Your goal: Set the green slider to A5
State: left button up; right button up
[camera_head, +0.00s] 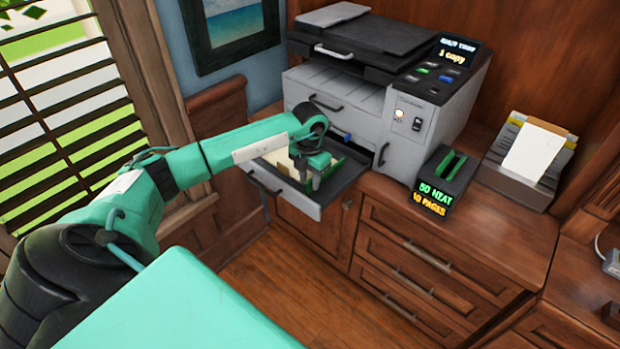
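A grey printer (350,100) stands on the wooden cabinet, with its paper tray (292,201) pulled out at the front. Pale paper (285,162) lies in the tray. My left arm reaches in from the left, and my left gripper (312,182) points down into the tray, over the paper. A bit of green (333,165) shows just right of the gripper; I cannot tell whether it is the green slider or part of something else. The gripper hides that spot, and whether its fingers are open or shut is unclear. No A5 mark is readable. My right gripper is not in view.
A small blue part (346,137) shows on the printer above the tray. A black device (447,178) reading "50 HEAT 10 PAGES" and a paper holder (520,170) stand on the right of the cabinet top. Closed drawers (420,255) are below. The wooden floor in front is clear.

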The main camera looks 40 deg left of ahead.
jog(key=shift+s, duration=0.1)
